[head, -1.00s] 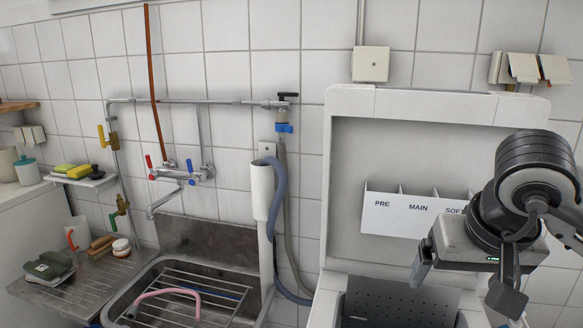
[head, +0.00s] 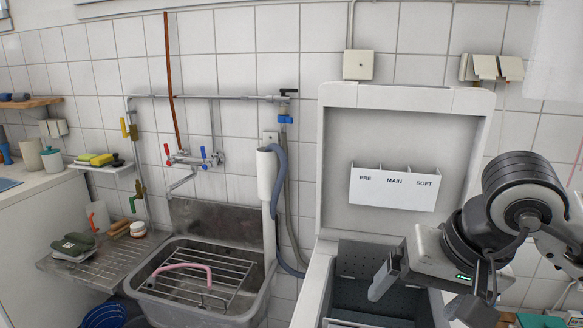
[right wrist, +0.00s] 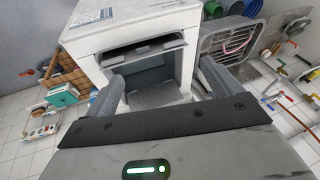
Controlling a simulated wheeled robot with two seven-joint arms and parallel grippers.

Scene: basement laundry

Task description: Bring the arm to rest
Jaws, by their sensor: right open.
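My right gripper (head: 425,296) is open and empty. In the head view it hangs in front of the right side of the top-loading washer (head: 312,285), overlapping its opening. In the right wrist view its two fingers (right wrist: 160,88) are spread with nothing between them, and the washer (right wrist: 150,25) with its open top shows beyond. The washer's lid (head: 405,100) stands raised against the wall. No contact between the gripper and the washer can be made out. My left gripper is not in view.
Left of the washer is a steel sink (head: 250,318) with a wire rack and pink hose. A drainboard (head: 90,262) holds a brush, a mug and small items. A grey hose (head: 280,190) hangs between sink and washer. A teal item (head: 540,320) shows low at the right.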

